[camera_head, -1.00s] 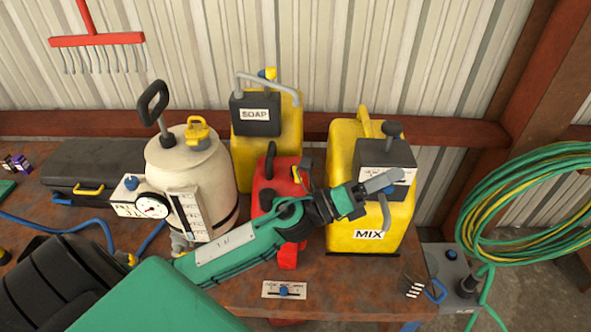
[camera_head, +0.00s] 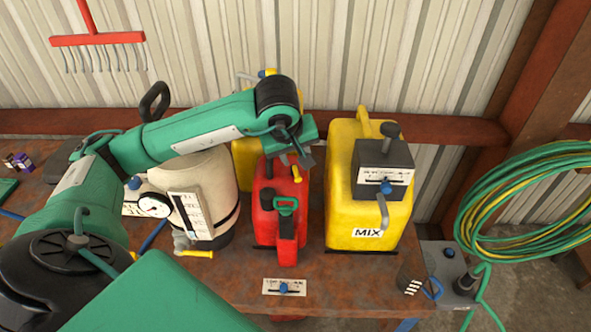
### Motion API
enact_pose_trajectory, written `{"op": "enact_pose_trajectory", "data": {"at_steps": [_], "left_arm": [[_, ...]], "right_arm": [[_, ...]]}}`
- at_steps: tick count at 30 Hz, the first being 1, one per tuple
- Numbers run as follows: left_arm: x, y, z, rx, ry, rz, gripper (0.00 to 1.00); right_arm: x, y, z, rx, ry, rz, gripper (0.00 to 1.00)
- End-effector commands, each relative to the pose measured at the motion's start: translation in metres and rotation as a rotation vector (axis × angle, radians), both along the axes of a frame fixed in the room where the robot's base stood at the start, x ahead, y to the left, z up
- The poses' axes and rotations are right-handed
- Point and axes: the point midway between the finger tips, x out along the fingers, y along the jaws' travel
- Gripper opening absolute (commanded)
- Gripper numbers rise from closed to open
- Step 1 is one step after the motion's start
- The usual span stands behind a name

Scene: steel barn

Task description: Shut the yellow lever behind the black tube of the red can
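The red can (camera_head: 263,220) stands on the rusty bench between the cream tank and the yellow MIX can. A black tube (camera_head: 268,168) rises at its top, partly covered by my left arm. The small yellow lever (camera_head: 297,174) shows at the top right of the can, just below my gripper. A green handle (camera_head: 286,204) sits on a black part at the can's front. My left gripper (camera_head: 303,159) points down over the back of the can, close to the lever; its fingers are dark and small, so their opening and any contact are unclear. My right gripper is out of view.
The cream tank (camera_head: 212,173) with a gauge (camera_head: 153,206) stands left, under my arm. The yellow MIX can (camera_head: 342,205) stands close on the right. Another yellow can (camera_head: 243,160) is behind, mostly hidden. A label plate (camera_head: 284,287) is on the bench's front edge.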

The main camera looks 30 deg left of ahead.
Motion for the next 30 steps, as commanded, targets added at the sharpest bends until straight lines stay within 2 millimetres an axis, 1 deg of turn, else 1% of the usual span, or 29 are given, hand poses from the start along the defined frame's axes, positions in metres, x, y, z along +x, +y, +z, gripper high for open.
{"op": "enact_pose_trajectory", "data": {"at_steps": [1, 3, 5, 8, 15, 21, 25, 30], "left_arm": [[0.0, 0.009, 0.005, 0.038, -0.005, 0.009, 0.36], [0.001, 0.015, 0.006, 0.066, -0.005, 0.015, 0.36], [0.002, 0.018, 0.002, 0.075, -0.005, 0.016, 0.36], [0.006, 0.019, -0.01, 0.072, -0.003, 0.018, 0.36], [0.025, 0.026, -0.057, 0.069, -0.001, 0.018, 0.36], [0.041, 0.031, -0.092, 0.068, -0.002, 0.017, 0.36], [0.049, 0.034, -0.108, 0.068, -0.004, 0.017, 0.36], [0.054, 0.036, -0.117, 0.068, -0.004, 0.016, 0.36]], "right_arm": [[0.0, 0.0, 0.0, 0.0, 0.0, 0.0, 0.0], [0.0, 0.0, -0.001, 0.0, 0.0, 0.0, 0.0], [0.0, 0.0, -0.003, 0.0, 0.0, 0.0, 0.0], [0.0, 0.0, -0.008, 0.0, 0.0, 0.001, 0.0], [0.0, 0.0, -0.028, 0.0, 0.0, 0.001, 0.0], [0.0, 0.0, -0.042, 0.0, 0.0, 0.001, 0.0], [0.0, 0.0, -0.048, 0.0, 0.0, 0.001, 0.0], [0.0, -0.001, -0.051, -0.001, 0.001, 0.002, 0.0]]}}
